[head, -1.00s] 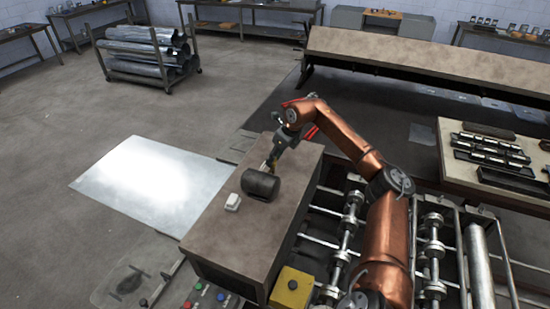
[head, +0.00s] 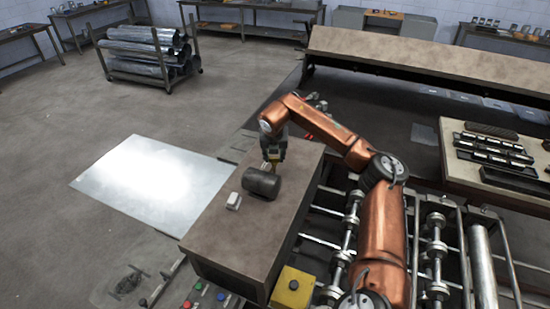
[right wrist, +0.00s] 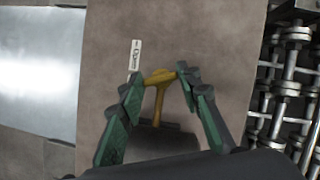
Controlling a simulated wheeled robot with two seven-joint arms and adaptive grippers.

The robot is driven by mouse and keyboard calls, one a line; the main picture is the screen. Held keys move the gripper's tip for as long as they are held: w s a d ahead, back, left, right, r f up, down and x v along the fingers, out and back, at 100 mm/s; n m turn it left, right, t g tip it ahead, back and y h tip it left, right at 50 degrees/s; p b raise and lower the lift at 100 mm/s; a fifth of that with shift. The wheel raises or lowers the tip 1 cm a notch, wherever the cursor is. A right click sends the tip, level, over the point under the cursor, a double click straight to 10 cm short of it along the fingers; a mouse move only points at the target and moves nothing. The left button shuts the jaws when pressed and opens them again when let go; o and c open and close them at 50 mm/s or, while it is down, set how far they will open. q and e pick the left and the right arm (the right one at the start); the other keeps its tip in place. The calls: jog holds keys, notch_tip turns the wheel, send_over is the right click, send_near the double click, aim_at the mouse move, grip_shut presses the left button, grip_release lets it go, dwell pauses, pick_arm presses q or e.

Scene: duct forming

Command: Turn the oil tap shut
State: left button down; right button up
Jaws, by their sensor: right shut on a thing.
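The oil tap (right wrist: 160,82) is a yellow T-shaped handle in the right wrist view, beside a dark cylinder (head: 261,183) that lies on top of the brown machine housing. My right gripper (right wrist: 160,78) has its green fingers on either side of the tap's crossbar and is shut on it. In the head view my right gripper (head: 272,160) points down just behind the cylinder, and the tap is mostly hidden there. A small label plate (right wrist: 135,56) lies on the housing near the tap. My left gripper is not in view.
A small white block (head: 233,201) sits left of the cylinder on the housing (head: 232,248). Rollers (head: 345,240) run along the right side. A bright metal sheet (head: 145,180) lies to the left. A yellow button box (head: 292,288) is at the front.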

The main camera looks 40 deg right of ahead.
jog(key=shift+w+r+m+g+h, duration=0.1)
jog(key=shift+m+g+h, duration=0.2)
jog(key=shift+m, duration=0.8)
jog(key=shift+w+r+m+g+h, duration=0.1)
jog(key=shift+m+g+h, duration=0.2)
jog(key=shift+m, duration=0.8)
jog(key=o, duration=1.2)
jog(key=shift+f, duration=0.15)
jog(key=shift+c, duration=0.2)
jog(key=v, duration=1.2)
